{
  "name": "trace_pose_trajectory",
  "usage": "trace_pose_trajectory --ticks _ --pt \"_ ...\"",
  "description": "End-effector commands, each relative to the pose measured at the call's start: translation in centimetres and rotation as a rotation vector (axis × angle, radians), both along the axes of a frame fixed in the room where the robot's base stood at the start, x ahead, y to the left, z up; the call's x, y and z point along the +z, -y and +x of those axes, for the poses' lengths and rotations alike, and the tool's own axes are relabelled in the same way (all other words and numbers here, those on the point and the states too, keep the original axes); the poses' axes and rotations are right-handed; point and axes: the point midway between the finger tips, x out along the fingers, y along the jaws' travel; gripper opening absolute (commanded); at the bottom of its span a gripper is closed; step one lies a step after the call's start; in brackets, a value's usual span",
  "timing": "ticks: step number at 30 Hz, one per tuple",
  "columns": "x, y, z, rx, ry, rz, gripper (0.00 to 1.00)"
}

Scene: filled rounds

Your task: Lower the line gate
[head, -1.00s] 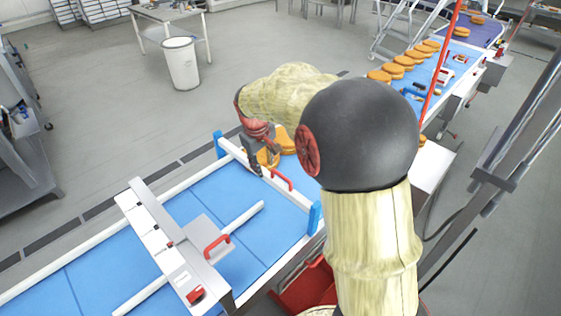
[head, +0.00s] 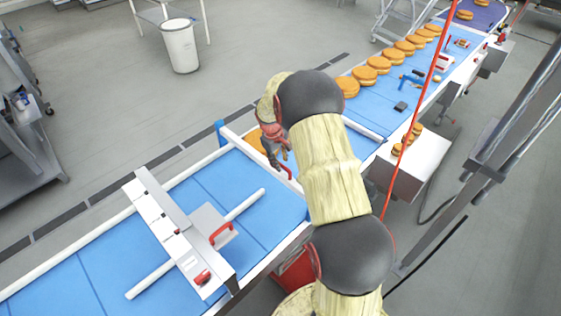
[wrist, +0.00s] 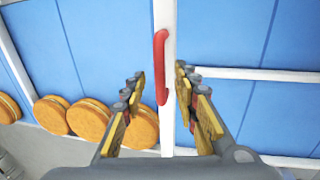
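A white bar (head: 234,139) with a red handle lies across the blue conveyor between blue posts and looks like the line gate. In the wrist view the bar (wrist: 168,125) runs top to bottom, and its red handle (wrist: 160,70) is near the middle. My gripper (wrist: 161,78) is open and empty, with one finger on each side of the handle in that view. I cannot tell whether either finger touches it. In the head view my gripper (head: 280,155) is at the bar by the handle (head: 284,170), and my arm hides the bar's right part.
A white bridge (head: 160,215) with a grey plate and another red handle (head: 221,233) spans the nearer belt (head: 85,270). Filled rounds (head: 378,65) line the belt's far part; several show at the left in the wrist view (wrist: 88,120). A white bin (head: 180,45) stands on the floor.

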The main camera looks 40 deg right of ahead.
Motion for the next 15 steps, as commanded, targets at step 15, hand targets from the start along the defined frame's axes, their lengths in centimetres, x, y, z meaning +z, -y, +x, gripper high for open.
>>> trace_pose_trajectory --ticks 15 --pt "-1.09 0.23 0.04 -0.001 0.001 0.000 0.26"
